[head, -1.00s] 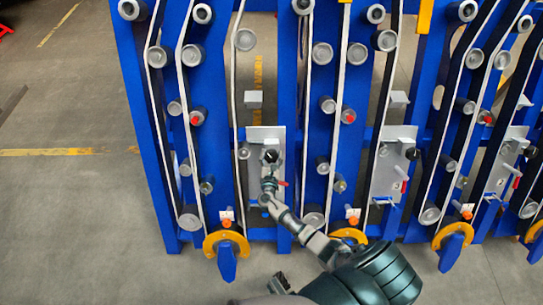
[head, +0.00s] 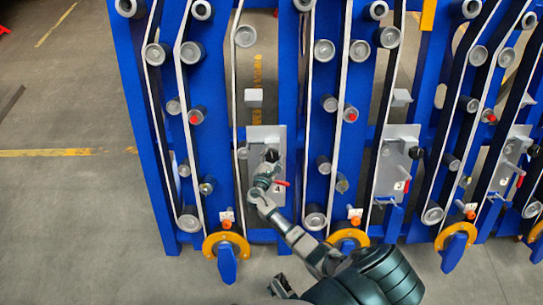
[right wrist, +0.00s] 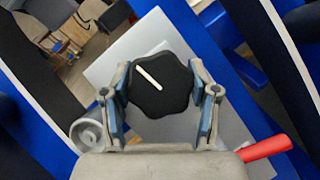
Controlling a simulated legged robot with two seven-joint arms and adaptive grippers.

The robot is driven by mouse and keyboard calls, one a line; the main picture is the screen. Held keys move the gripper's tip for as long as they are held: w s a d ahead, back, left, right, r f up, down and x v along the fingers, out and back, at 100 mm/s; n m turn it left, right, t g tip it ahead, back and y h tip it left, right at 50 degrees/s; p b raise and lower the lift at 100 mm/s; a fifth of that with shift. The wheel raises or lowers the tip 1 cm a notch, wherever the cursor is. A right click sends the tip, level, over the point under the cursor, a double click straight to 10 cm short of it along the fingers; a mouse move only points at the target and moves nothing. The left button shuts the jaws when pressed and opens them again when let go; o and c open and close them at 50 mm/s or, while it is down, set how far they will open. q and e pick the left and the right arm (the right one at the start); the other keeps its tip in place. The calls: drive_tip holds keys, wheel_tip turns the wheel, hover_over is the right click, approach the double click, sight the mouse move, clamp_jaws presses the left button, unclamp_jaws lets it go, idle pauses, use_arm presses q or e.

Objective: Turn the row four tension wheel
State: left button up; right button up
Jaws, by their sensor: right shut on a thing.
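The row four tension wheel is a black, lobed knob (head: 271,154) on a grey plate (head: 256,140) marked 4, fixed to the blue frame. In the head view the gripper hides part of the knob and plate. My left gripper is not clearly in view.
A red lever (head: 282,183) sticks out beside the gripper and also shows at lower right in the right wrist view (right wrist: 265,148). Blue uprights with rollers and white belts stand on both sides. A similar plate (head: 390,180) is to the right. Open floor (head: 70,210) lies left.

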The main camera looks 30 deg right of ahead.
drive_tip(key=m+g, duration=0.2)
drive_tip(key=m, duration=0.1)
drive_tip(key=shift+f, duration=0.15)
use_arm(q)
drive_tip(key=shift+r, duration=0.45)
use_arm(e)
drive_tip(key=shift+s+m+g, duration=0.1)
drive_tip(key=shift+m+g, duration=0.5)
drive_tip(key=shift+m, duration=0.8)
use_arm(q)
drive_tip(key=shift+f, duration=0.1)
use_arm(e)
drive_tip(key=shift+m, duration=0.3)
drive_tip(key=shift+f, duration=0.1)
drive_tip(key=o, duration=1.2)
drive_tip(key=shift+c, duration=0.2)
